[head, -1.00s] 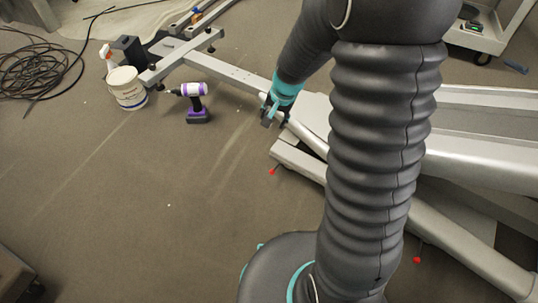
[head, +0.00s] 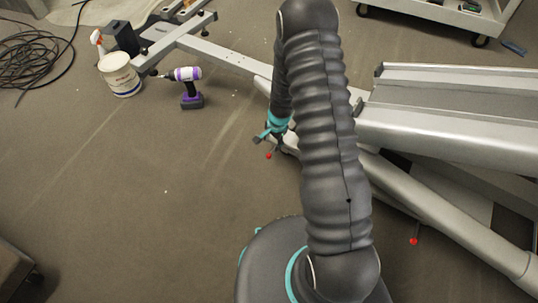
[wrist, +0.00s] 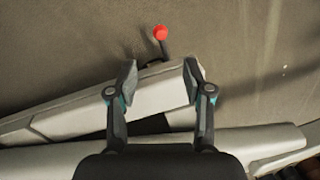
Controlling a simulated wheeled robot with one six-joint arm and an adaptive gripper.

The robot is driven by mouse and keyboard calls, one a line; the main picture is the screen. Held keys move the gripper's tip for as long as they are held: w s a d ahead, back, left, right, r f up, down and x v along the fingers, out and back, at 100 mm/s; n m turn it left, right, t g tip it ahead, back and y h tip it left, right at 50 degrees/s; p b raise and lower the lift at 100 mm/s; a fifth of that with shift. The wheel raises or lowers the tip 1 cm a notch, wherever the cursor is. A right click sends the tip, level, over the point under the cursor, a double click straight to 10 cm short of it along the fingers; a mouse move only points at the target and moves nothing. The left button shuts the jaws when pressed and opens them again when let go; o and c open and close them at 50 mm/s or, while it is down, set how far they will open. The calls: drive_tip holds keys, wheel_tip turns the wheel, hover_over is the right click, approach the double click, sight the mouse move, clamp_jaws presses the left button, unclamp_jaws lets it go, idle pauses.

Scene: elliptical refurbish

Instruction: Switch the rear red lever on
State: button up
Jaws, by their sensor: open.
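One red-knobbed lever (head: 268,156) sticks out from the end of a grey frame beam, just below my gripper (head: 266,138) in the head view. In the wrist view its round red knob (wrist: 160,32) and short dark stem lie ahead of and between the fingertips. My gripper (wrist: 160,78) is open and empty, its two fingers apart over the beam's edge. The knob appears beyond the fingertips, with no visible contact. A second red-knobbed lever (head: 414,241) stands by the lower beam at the right. I cannot tell which lever counts as the rear one.
The silver machine frame (head: 450,125) fills the right side, close to my arm. A purple drill (head: 190,88), a white bucket (head: 120,78) and a coiled black cable (head: 30,60) lie at the left. A cart (head: 440,14) stands at the back.

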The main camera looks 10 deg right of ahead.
sight(269, 154)
drive_tip(key=f+b, duration=0.1)
drive_tip(key=f, duration=0.2)
drive_tip(key=w+f+b, duration=0.1)
drive_tip(key=f, duration=0.3)
drive_tip(key=a+f+b, duration=0.1)
drive_tip(key=f, duration=0.3)
drive_tip(key=shift+w+f, duration=0.1)
drive_tip(key=shift+w, duration=0.2)
clamp_jaws()
